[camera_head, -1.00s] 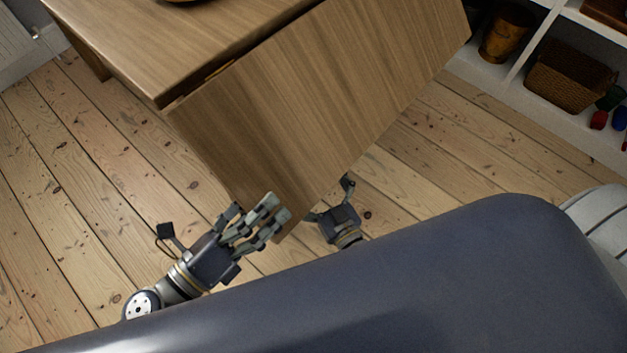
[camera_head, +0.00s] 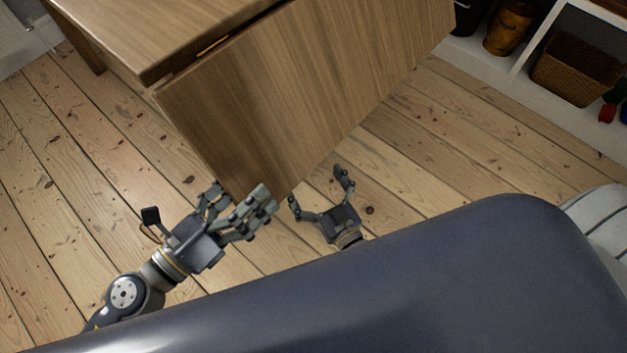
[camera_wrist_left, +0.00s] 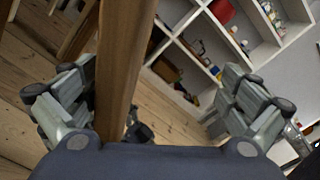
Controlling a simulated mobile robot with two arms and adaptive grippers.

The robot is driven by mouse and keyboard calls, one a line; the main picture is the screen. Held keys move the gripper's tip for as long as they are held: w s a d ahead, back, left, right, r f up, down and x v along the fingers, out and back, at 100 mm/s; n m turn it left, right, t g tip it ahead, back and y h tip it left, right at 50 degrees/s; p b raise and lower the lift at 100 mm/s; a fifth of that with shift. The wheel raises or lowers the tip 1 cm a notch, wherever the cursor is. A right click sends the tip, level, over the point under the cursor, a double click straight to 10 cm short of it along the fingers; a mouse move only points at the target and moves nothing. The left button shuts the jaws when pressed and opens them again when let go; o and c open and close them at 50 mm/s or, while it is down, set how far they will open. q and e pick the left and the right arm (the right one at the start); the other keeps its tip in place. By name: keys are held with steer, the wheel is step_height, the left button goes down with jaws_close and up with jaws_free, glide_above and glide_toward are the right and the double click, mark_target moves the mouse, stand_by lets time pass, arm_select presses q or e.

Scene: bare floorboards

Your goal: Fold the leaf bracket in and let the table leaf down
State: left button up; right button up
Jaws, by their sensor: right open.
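The table leaf (camera_head: 300,95) is a wooden panel hanging at a slope from the near edge of the tabletop (camera_head: 165,35). My left gripper (camera_head: 231,208) is at the leaf's lower corner with its fingers spread. In the left wrist view the leaf (camera_wrist_left: 125,65) stands edge-on between the open fingers, close to the left one and well apart from the right one. My right gripper (camera_head: 320,194) is open and empty, just right of the leaf's lower corner and apart from it. The leaf bracket is not visible; the leaf hides the space behind it.
A white shelf unit (camera_head: 525,55) stands at the upper right, with a wicker basket (camera_head: 575,72) and a brown pot (camera_head: 508,28). A table leg (camera_head: 88,52) shows at the upper left. The floorboards left and right of the leaf are clear.

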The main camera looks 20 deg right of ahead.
mark_target(228, 193)
arm_select(q)
steer(key=shift+s+d, duration=0.1)
steer(key=shift+w+a+f+m+b, duration=0.3)
steer(key=shift+w+f+b, duration=0.1)
steer(key=shift+b, duration=0.25)
steer(key=shift+w+a+f+m+b, duration=0.15)
steer(key=shift+w+f+m+b, duration=0.2)
steer(key=shift+b, duration=0.25)
steer(key=shift+w+a+f+m+b, duration=0.3)
steer(key=shift+w+f+m+b, duration=0.1)
steer(key=shift+w+b, duration=0.2)
steer(key=shift+w+a+f+m+b, duration=0.35)
steer(key=shift+w+b, duration=0.1)
steer(key=shift+b, duration=0.1)
